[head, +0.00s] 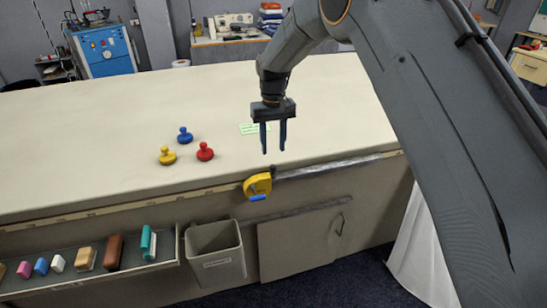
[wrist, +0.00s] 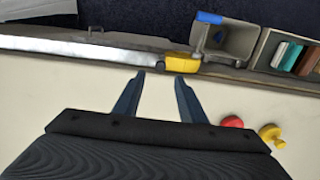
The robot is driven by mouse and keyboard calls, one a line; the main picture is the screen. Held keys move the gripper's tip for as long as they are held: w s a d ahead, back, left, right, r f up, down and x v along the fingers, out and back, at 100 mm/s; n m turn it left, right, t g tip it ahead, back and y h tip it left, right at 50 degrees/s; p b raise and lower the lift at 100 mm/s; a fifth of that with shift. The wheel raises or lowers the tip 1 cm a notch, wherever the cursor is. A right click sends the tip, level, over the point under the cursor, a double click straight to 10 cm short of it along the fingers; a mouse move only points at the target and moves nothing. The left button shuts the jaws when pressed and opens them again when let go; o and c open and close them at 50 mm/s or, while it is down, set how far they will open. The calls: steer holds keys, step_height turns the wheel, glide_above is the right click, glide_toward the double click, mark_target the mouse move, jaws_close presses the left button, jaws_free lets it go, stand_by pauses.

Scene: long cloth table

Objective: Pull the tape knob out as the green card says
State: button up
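The yellow tape case (head: 262,182) hangs at the table's front edge, with a blue knob (head: 258,197) at its lower front. In the wrist view the yellow case (wrist: 183,62) is just beyond my fingertips, slightly right, and the blue knob (wrist: 209,18) reaches out past the edge. The green card (head: 250,129) lies on the tabletop, partly behind my gripper; its writing is too small to read. My gripper (head: 274,151) points down above the table near the front edge, behind the tape. It also shows in the wrist view (wrist: 160,76); its fingers are apart and empty.
Blue (head: 185,136), yellow (head: 167,156) and red (head: 205,152) pegs stand on the cloth table (head: 80,140), left of my gripper. A metal rail (head: 340,165) runs along the front edge. Below are a grey bin (head: 215,238) and a shelf (head: 90,262) of several small blocks.

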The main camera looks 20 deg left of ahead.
mark_target(273, 165)
steer(key=shift+f+p, duration=1.5)
steer(key=shift+f, duration=2.35)
